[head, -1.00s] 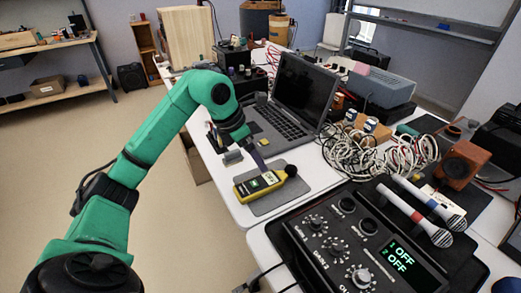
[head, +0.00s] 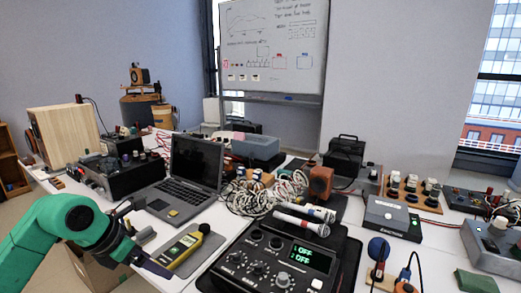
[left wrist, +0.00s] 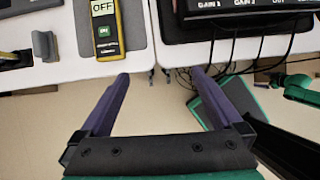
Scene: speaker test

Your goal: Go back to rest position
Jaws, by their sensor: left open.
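My left gripper (head: 158,268) is at the lower left of the head view, by the table's front edge. In the left wrist view its two purple fingers (left wrist: 160,75) are wide apart with nothing between them, over the floor in front of the table edge. A yellow and black sound meter (head: 180,248) lies on a grey mat (head: 205,250), apart from the fingers. The meter also shows in the left wrist view (left wrist: 106,35), its screen reading OFF. My right gripper does not show.
A black mixer (head: 265,262) showing "1 OFF, 2 OFF" is at the front middle, with two microphones (head: 302,220) behind it. A laptop (head: 190,180), coiled white cables (head: 262,192) and a small grey box (head: 393,218) crowd the table. Open floor shows below the table edge.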

